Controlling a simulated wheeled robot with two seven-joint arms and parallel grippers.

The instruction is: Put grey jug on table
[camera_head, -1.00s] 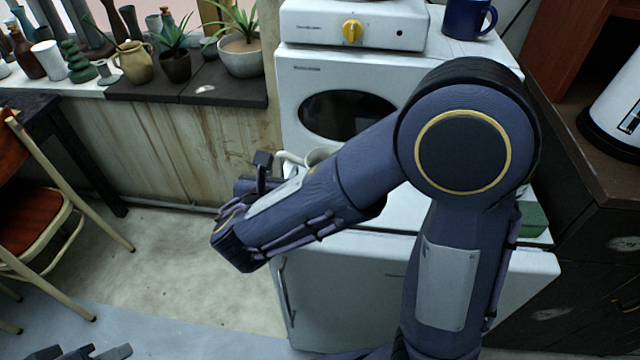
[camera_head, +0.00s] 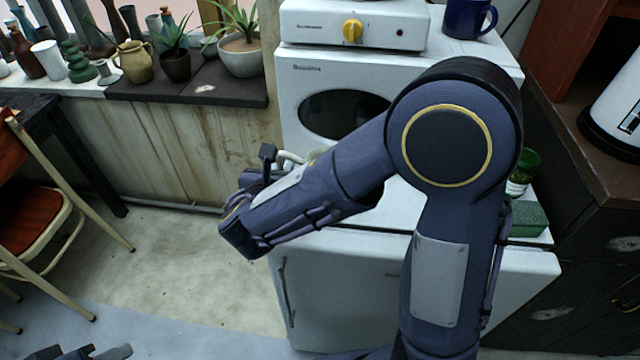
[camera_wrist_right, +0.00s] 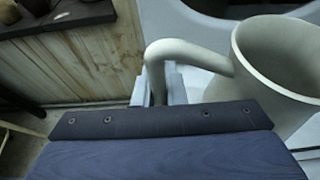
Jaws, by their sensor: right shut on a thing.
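The grey jug (camera_wrist_right: 285,65) fills the right of the right wrist view, with a pale body, a wide open mouth and a curved handle. My right gripper (camera_wrist_right: 165,88) is shut on its handle. In the head view only the pale handle (camera_head: 290,156) shows above my right forearm, and the jug's body is hidden. My right gripper (camera_head: 264,168) shows there in front of the white oven. The dark table (camera_head: 40,108) is at the left edge, partly behind a chair. Part of my left gripper (camera_head: 80,353) shows at the bottom left, mostly cut off.
A white oven (camera_head: 300,75) stands on a white cabinet (camera_head: 330,300). A green jar (camera_head: 522,170) and a green sponge (camera_head: 528,219) are right of my arm. A chair (camera_head: 35,215) stands by the table. Vases and plants crowd the sill. The floor (camera_head: 170,255) between chair and cabinet is clear.

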